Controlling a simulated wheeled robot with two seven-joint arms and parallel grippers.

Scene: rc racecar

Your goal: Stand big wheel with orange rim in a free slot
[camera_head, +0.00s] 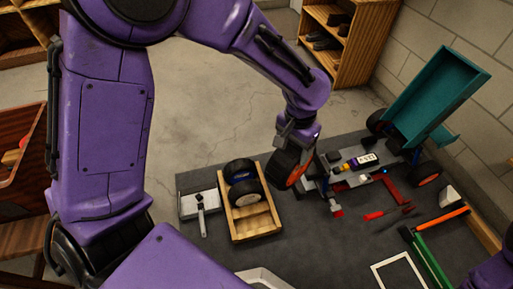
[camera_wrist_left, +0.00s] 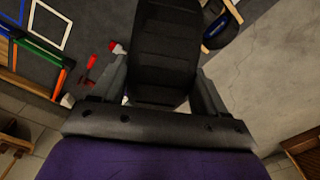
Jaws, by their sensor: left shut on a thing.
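My left gripper (camera_head: 298,138) is shut on the big wheel with orange rim (camera_head: 285,169) and holds it above the mat, between the wooden rack and the car. In the left wrist view the black tread of the wheel (camera_wrist_left: 165,55) fills the space between the fingers (camera_wrist_left: 165,90). The wooden rack (camera_head: 258,233) lies to the left of the held wheel. Two black wheels (camera_head: 241,170) (camera_head: 247,191) stand in its far part, and its near part is empty. My right gripper is not in view.
The racecar chassis (camera_head: 330,185) with its raised teal body (camera_head: 437,90) stands right of the held wheel. A grey tray with a tool (camera_head: 199,204) lies left of the rack. Red tools (camera_head: 375,215) and coloured frames (camera_head: 428,245) lie on the right. The dark mat (camera_head: 300,245) has free room in front.

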